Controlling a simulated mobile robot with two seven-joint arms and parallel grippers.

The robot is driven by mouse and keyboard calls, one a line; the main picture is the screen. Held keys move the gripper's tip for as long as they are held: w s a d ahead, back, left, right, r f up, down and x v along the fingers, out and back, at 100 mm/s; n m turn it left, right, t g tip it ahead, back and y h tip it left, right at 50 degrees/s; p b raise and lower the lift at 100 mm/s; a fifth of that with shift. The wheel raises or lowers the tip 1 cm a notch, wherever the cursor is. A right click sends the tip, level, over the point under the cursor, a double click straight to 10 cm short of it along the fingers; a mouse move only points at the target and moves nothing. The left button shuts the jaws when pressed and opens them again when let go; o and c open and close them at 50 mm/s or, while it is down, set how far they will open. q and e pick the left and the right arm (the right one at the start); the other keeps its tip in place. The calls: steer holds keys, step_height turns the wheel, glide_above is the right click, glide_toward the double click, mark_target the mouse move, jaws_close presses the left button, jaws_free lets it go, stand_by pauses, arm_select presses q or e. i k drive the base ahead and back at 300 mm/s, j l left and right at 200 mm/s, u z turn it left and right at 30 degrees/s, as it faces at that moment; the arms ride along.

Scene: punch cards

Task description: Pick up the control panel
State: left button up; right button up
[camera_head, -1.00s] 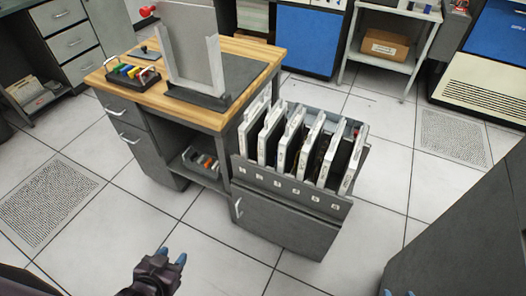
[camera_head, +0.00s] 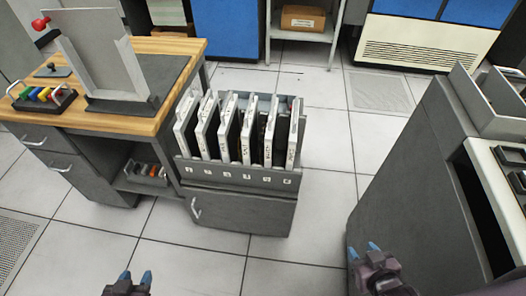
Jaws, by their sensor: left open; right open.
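Several upright panels with white edges (camera_head: 248,128) and dark faces stand side by side in a grey rack (camera_head: 238,177) on a low cabinet. They look like control panels; their edge labels are too small to read surely. Numbered tags run along the rack's front lip. My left gripper (camera_head: 135,278) is open and empty at the bottom edge, well below and left of the rack. My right gripper (camera_head: 363,250) is open and empty at the lower right, apart from the panels. Both touch nothing that I can see.
A wooden-topped desk (camera_head: 180,47) stands left of the rack, with a frame stand (camera_head: 95,60) and a tray of coloured items (camera_head: 45,97). A grey machine (camera_head: 415,190) with dark keys fills the right side. Tiled floor (camera_head: 325,140) is clear between rack and machine.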

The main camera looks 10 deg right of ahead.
mark_target(208, 126)
steer(key=i+j+u, duration=0.15)
steer(key=j, duration=0.2)
steer(key=i+j+u, duration=0.15)
steer(key=j, duration=0.2)
steer(key=i+j+u, duration=0.1)
steer(key=j, duration=0.25)
steer(key=i+j+u, duration=0.15)
steer(key=j, duration=0.15)
